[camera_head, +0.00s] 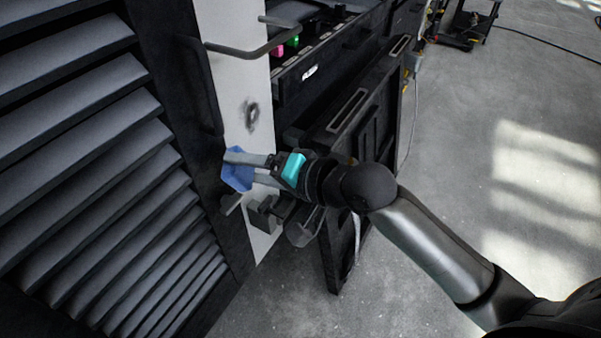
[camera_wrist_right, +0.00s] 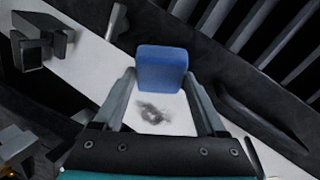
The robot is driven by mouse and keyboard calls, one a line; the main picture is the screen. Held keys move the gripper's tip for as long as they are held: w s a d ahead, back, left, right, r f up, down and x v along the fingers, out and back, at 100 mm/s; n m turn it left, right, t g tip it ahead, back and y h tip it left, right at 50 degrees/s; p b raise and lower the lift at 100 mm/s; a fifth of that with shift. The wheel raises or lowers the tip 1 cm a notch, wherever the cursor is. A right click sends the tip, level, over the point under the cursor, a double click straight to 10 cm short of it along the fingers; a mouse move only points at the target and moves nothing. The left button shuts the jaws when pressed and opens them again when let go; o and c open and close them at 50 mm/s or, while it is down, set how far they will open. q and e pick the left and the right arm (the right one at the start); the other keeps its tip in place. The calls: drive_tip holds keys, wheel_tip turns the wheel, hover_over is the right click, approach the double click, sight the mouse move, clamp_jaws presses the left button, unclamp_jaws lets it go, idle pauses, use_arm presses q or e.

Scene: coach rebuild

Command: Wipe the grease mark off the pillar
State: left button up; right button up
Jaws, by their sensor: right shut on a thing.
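A dark grey grease mark (camera_head: 251,115) is smudged on the white pillar (camera_head: 232,75). My right gripper (camera_head: 249,170) is shut on a blue block (camera_head: 235,172), which looks like a sponge. The gripper and block are in front of the pillar, a little below the mark in the head view. In the right wrist view the block (camera_wrist_right: 162,68) sits between the fingertips, and the mark (camera_wrist_right: 152,112) shows uncovered between the fingers. I cannot tell whether the block touches the pillar. My left gripper is not in view.
A dark louvred panel (camera_head: 80,120) stands left of the pillar, with a dark handle (camera_head: 201,85) near its edge. Grey brackets (camera_head: 265,215) stick out below my right gripper. A dark cabinet (camera_head: 345,110) stands to the right. The floor (camera_head: 470,130) at right is mostly clear.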

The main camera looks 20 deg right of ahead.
drive_tip(key=w+d+f+m+t+h+b, duration=0.35)
drive_tip(key=d+m+t+b, duration=0.3)
drive_tip(key=d, duration=0.35)
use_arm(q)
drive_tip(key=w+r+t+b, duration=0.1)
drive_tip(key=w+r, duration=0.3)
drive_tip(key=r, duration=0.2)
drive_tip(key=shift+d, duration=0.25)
use_arm(e)
drive_tip(key=shift+t, duration=0.25)
drive_tip(key=shift+w+a+f, duration=0.1)
drive_tip(key=shift+w+a, duration=0.8)
drive_tip(key=shift+w, duration=0.2)
drive_tip(key=shift+w+a+f, duration=0.1)
drive_tip(key=shift+w+a, duration=0.8)
drive_tip(key=shift+w, duration=0.15)
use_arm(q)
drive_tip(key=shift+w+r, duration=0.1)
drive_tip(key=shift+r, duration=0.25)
use_arm(e)
drive_tip(key=shift+w+a, duration=0.6)
drive_tip(key=shift+w, duration=0.25)
